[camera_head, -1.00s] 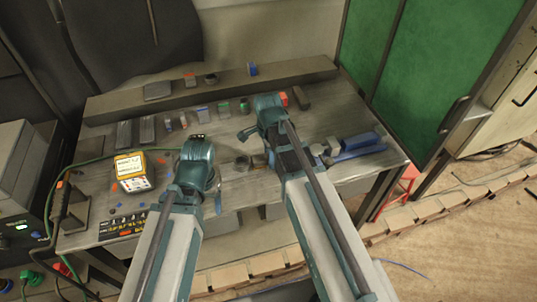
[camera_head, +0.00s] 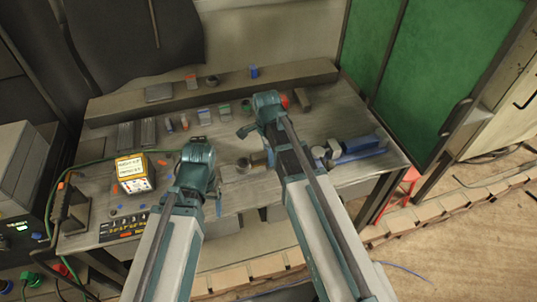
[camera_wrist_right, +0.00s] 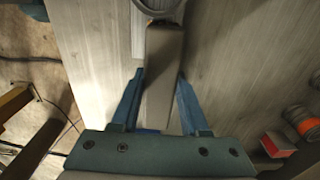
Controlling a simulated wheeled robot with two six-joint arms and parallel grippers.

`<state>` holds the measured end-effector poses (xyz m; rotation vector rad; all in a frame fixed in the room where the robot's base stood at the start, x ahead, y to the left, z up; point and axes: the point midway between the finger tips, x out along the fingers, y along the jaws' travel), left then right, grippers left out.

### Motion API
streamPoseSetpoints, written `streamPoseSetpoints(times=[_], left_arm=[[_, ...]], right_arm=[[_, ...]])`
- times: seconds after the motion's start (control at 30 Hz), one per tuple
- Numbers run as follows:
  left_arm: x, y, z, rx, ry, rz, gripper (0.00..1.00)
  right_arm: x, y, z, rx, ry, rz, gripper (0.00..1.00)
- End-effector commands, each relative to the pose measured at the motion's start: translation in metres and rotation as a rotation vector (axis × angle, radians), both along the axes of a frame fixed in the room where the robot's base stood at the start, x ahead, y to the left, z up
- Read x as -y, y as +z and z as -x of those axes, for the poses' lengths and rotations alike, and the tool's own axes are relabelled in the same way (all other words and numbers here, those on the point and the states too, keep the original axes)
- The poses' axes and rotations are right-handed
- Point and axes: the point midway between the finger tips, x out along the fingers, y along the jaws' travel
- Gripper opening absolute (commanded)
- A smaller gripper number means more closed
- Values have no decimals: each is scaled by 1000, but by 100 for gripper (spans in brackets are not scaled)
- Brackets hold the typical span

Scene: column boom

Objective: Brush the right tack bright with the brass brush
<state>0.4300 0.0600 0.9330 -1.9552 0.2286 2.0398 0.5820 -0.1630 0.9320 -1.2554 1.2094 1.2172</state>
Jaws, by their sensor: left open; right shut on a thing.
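My right gripper (camera_wrist_right: 160,76) is shut on a grey-brown bar-like thing (camera_wrist_right: 163,68) in the right wrist view. It may be the brush's handle; no brass bristles show. Beyond it lie a pale grey metal strip and a dark ring (camera_wrist_right: 158,6) at the top edge; I cannot tell whether the bar touches them. In the head view my right gripper (camera_head: 245,131) is over the middle of the bench, partly hidden by its wrist. My left gripper (camera_head: 217,198) is open near the bench's front edge, its fingers mostly hidden. I cannot make out the tacks.
The grey bench (camera_head: 345,108) carries a yellow-white box (camera_head: 133,173) at left and blue tools (camera_head: 362,145) at right. Several small parts stand toward the back, below a raised ledge (camera_head: 225,88). A green-lit machine (camera_head: 22,228) stands left. A green panel (camera_head: 430,60) stands right.

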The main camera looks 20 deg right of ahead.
Motion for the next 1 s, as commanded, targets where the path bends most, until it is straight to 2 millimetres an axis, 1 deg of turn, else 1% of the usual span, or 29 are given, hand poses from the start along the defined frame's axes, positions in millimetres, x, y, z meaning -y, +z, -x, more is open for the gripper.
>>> streamPoseSetpoints(times=[0.03,0.13,0.5,0.67,1.0], left_arm=[[0,0,0,0,0,0,75],[0,1,0,0,0,0,75],[0,3,0,0,0,0,75],[0,13,0,0,0,0,75],[0,38,0,0,0,0,75]], right_arm=[[0,0,5,-3,0,0,0],[0,1,9,-4,0,0,0],[1,3,9,-4,0,0,0],[3,13,9,-4,0,0,0],[12,38,8,-4,-1,0,0]])
